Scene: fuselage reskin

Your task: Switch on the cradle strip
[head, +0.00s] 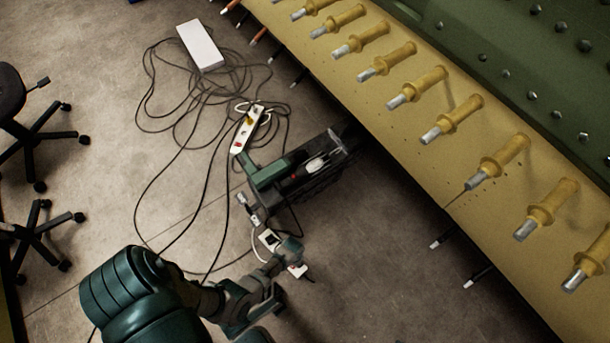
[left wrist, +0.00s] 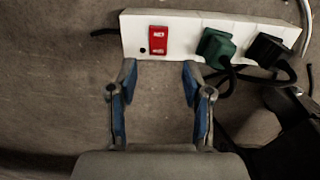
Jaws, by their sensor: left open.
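A white power strip (head: 268,239) lies on the floor, partly covered by my left gripper (head: 286,252) in the head view. In the left wrist view a white strip (left wrist: 187,47) carries a red rocker switch (left wrist: 158,40), a green plug (left wrist: 215,47) and a black plug (left wrist: 268,50). My left gripper (left wrist: 160,68) is open and empty, its fingertips close to the strip's edge just below the switch, one to each side. Whether they touch cannot be told, nor whether the switch is on. No label naming the strip is readable.
A second white strip (head: 246,130) lies farther back among tangled cables (head: 180,100), near a white box (head: 200,45). A dark green and black machine (head: 305,170) stands close by. The yellow cradle (head: 480,140) with pegs fills the right. Chairs (head: 35,130) stand left.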

